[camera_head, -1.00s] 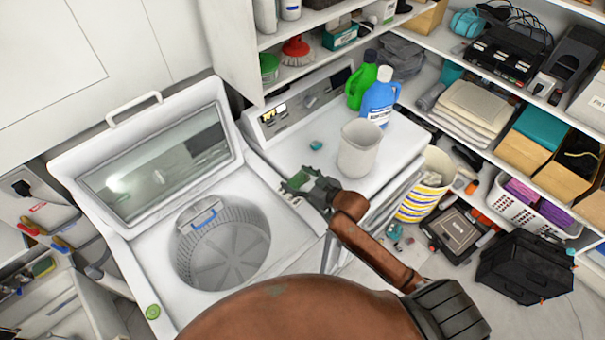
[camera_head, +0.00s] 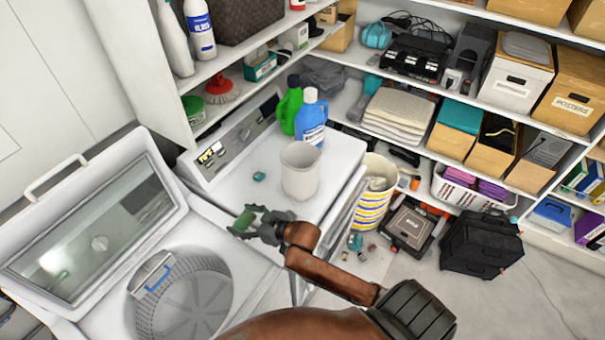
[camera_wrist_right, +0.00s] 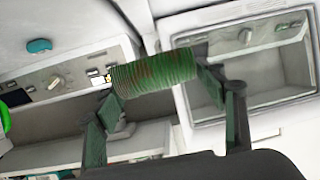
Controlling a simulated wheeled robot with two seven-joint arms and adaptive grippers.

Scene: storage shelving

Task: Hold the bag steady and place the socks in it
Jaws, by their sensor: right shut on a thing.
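My right gripper (camera_head: 250,220) is shut on a green ribbed roll (camera_head: 243,221), which looks like a rolled sock. It hangs above the gap between the two white machines. In the right wrist view the green roll (camera_wrist_right: 153,74) lies crosswise between the fingers of the right gripper (camera_wrist_right: 160,85). A pale grey open-topped container (camera_head: 300,172), which may be the bag, stands upright on the right machine; its inside is hidden. A small teal item (camera_head: 259,176), perhaps another sock, lies left of it and also shows in the wrist view (camera_wrist_right: 39,45). My left gripper is out of view.
The left machine has its lid (camera_head: 100,230) raised and its drum (camera_head: 185,305) open. Green (camera_head: 289,105) and blue (camera_head: 311,118) bottles stand behind the pale container. A yellow-striped basket (camera_head: 373,205) stands on the floor to the right. Shelves line the back.

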